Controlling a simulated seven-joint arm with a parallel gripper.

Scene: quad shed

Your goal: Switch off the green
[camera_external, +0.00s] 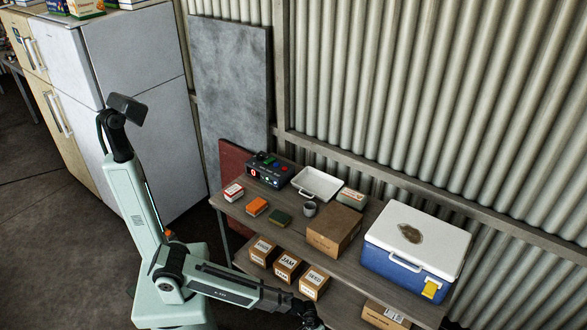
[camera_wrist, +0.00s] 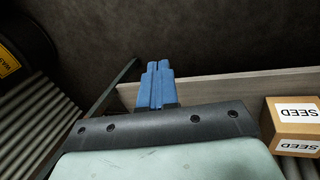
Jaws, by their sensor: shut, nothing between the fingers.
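A dark control box (camera_external: 268,170) stands at the far left end of the shelf's top board in the external view. The states of these controls are too small to tell. My gripper (camera_wrist: 158,66) shows blue fingers closed together with nothing between them in the wrist view. In the external view my arm's end is low at the bottom edge, in front of the shelf and well away from the box. The box is not in the wrist view.
The shelf's top (camera_external: 338,262) also holds a white tray (camera_external: 317,184), small boxes, a grey cup (camera_external: 310,209), a cardboard box (camera_external: 334,229) and a blue-white cooler (camera_external: 412,250). Labelled cartons (camera_external: 288,266) stand on the lower board. A fridge (camera_external: 140,60) is left, a corrugated wall behind.

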